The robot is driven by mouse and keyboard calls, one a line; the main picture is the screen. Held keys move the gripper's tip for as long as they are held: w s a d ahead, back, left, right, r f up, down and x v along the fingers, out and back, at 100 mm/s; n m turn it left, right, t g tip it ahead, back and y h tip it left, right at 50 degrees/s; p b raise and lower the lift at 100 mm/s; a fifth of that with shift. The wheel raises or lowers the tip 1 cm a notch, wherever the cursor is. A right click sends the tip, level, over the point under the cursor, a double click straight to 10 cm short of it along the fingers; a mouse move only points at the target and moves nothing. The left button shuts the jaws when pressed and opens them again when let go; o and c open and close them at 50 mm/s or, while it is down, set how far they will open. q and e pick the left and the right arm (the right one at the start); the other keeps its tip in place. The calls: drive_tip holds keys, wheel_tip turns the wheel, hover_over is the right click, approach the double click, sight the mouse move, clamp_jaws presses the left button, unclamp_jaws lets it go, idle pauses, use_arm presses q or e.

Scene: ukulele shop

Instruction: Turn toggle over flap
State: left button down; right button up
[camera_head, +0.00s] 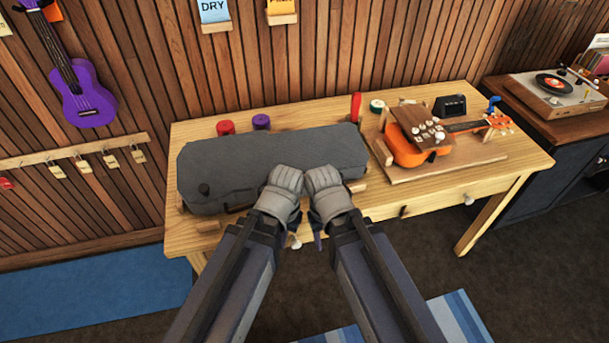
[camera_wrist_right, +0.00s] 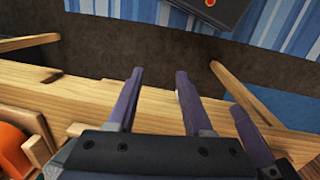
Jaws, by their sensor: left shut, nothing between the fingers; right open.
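A dark grey soft case (camera_head: 265,158) lies flat along the left part of the workbench. A small dark round knob (camera_head: 204,189), perhaps the toggle, shows on its left front side; I cannot make out the flap clearly. My left gripper (camera_head: 283,185) and right gripper (camera_head: 325,188) are side by side at the case's front edge, close together. In the right wrist view my right gripper (camera_wrist_right: 155,77) is open and empty, its two purple fingers apart over the bench's front edge. The left gripper is shut and empty; its fingertips are mostly hidden in the head view.
The wooden workbench (camera_head: 455,187) has a red spool (camera_head: 226,127) and a purple spool (camera_head: 261,121) behind the case. An orange ukulele (camera_head: 415,147) sits on a wooden board at the right. A record player (camera_head: 556,88) stands beyond.

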drive_tip(key=w+a+r+m+t+y+p, duration=0.1)
drive_tip(key=w+r+m+p, duration=0.8)
drive_tip(key=m+t+p, duration=0.1)
drive_tip(key=m+p, duration=0.2)
drive_tip(key=m, duration=0.7)
approach(305, 176)
drive_tip(key=shift+y, duration=0.4)
drive_tip(key=f+b, duration=0.2)
drive_tip(key=w+f+b, duration=0.1)
drive_tip(key=f+b, duration=0.4)
drive_tip(key=f, duration=0.1)
drive_tip(key=shift+w+d+f+b, duration=0.1)
drive_tip(key=shift+w+f+b, duration=0.15)
drive_tip(key=shift+b, duration=0.15)
clamp_jaws()
